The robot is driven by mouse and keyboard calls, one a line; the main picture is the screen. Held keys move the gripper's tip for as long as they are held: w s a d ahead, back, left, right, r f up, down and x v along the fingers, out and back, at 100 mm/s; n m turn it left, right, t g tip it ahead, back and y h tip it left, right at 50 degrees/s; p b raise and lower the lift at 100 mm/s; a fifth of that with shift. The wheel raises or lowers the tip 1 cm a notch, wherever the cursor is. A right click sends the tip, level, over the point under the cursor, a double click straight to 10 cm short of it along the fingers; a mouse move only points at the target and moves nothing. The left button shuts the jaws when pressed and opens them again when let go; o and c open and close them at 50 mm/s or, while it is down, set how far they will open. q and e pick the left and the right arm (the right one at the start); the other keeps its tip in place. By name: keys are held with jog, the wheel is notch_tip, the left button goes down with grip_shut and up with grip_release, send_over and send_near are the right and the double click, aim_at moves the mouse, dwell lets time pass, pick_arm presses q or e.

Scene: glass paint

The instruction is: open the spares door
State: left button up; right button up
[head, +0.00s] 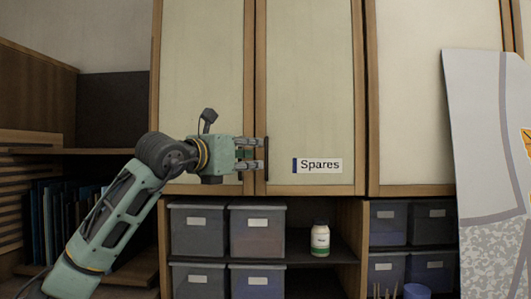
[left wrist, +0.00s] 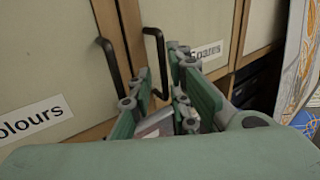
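The spares door (head: 310,85) is a pale panel in a wooden frame, closed, with a "Spares" label (head: 318,165) low on it. Its dark vertical handle (head: 266,158) is at the door's lower left edge. My left gripper (head: 262,153) is at this handle, its fingers apart and pointing at the door. In the left wrist view the spares handle (left wrist: 158,62) stands between the finger tips of the left gripper (left wrist: 158,66), which look open around it; I cannot tell whether they touch it. The "Spares" label (left wrist: 205,52) shows behind. My right gripper is not in view.
The neighbouring door on the left has a "Colours" label (left wrist: 32,121) and its own handle (left wrist: 110,64) close by. Grey bins (head: 197,230) and a white bottle (head: 320,240) stand on shelves below. A large patterned panel (head: 485,150) leans at the right.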

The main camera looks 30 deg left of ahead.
aim_at(266, 174)
pick_arm(q)
jog(key=w+p, duration=0.1)
jog(key=w, duration=0.2)
jog(key=w+p, duration=0.2)
jog(key=w, duration=0.1)
jog(key=shift+w+d, duration=0.2)
jog(key=shift+w, duration=0.15)
jog(key=shift+f, duration=0.1)
jog(key=shift+w, duration=0.1)
grip_shut()
